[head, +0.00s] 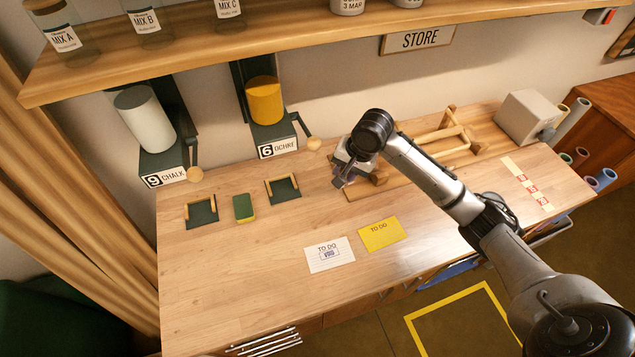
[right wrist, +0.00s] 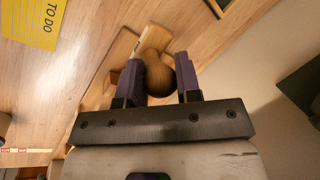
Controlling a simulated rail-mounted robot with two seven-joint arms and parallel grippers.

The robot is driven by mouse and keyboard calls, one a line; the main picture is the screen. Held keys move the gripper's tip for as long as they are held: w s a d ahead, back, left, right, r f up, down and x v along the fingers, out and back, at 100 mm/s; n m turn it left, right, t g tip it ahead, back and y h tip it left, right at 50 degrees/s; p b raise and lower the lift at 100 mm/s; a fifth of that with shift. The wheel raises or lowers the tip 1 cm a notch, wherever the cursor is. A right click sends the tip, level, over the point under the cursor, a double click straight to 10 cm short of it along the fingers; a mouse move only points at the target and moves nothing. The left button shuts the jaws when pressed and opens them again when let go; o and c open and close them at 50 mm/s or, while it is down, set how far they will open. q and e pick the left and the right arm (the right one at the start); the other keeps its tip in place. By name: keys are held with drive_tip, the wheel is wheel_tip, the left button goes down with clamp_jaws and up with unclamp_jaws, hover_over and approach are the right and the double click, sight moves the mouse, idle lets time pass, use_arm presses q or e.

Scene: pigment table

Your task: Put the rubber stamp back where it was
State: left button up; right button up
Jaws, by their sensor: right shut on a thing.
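My right gripper (head: 345,181) is over the left end of the wooden stand (head: 408,181) at the back of the table. In the right wrist view its two purple fingers (right wrist: 160,78) are shut on the round wooden knob of the rubber stamp (right wrist: 158,72). The stamp's lower part is hidden, and I cannot tell whether it touches the stand. A white TO DO card (head: 318,264) with a VOID print lies near the front, beside a yellow TO DO card (head: 380,234). My left gripper is not in view.
Chalk (head: 147,118) and ochre (head: 264,100) dispensers hang at the back left. A green and yellow sponge (head: 243,208) lies between two dark pads with wooden frames (head: 202,212). A pale box (head: 525,116) stands at the back right. The front left of the table is clear.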

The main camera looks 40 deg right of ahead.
drive_tip(key=shift+w+d+f+m, duration=0.5)
drive_tip(key=shift+w+d+m, duration=0.2)
drive_tip(key=shift+w+d, duration=0.1)
drive_tip(key=shift+w+a+f+b, duration=0.15)
drive_tip(key=shift+w+f+b, duration=0.45)
drive_tip(key=shift+w+f, duration=2)
drive_tip(key=shift+w+a+f+b, duration=0.15)
drive_tip(key=shift+w+f+b, duration=0.4)
drive_tip(key=shift+w+f, duration=2.1)
drive_tip(key=o, duration=0.8)
drive_tip(key=shift+f, duration=0.1)
